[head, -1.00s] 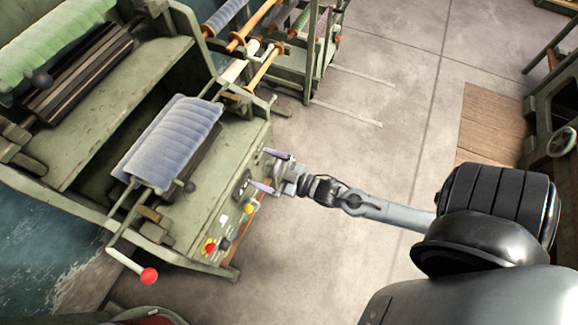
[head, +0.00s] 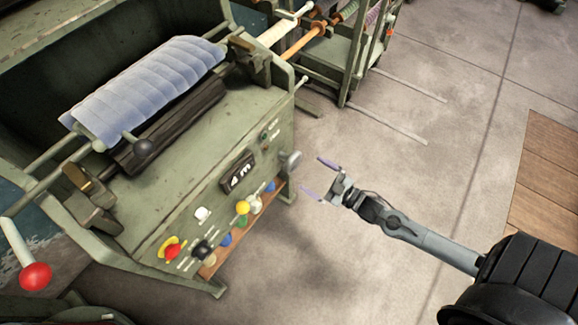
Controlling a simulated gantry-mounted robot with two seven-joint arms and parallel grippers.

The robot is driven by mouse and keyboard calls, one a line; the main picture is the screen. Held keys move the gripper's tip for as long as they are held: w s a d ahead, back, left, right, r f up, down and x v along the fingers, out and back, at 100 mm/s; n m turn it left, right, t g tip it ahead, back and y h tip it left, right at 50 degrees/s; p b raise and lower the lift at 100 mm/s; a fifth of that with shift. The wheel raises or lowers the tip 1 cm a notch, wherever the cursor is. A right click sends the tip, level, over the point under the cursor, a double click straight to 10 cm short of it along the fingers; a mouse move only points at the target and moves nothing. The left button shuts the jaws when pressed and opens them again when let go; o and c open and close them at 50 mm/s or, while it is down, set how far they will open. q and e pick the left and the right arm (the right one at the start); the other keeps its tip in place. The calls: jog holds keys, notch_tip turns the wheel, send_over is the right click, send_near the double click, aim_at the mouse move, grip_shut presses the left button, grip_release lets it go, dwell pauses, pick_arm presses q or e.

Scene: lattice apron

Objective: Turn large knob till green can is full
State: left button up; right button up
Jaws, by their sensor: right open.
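A large grey knob (head: 291,161) sits on the right end of the green machine's front panel. My right gripper (head: 312,175) is open and empty, its two purple fingers pointing left toward the panel. It is a little to the right of the knob and appears apart from it. Small coloured pieces line the wooden ledge low on the panel; one (head: 241,222) looks greenish, but I cannot tell whether it is the green can or how full it is. My left gripper is not in view.
The green machine (head: 185,185) carries a padded blue roll (head: 150,85). A red-balled lever (head: 36,276) is at lower left. A rack (head: 345,65) stands behind; the floor around my right arm is clear.

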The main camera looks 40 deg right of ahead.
aim_at(296, 164)
jog(key=b+x, duration=0.4)
jog(key=x, duration=0.5)
jog(key=shift+w+f, duration=0.2)
jog(key=shift+w, duration=0.15)
jog(key=shift+w+a, duration=0.1)
jog(key=shift+w, duration=0.45)
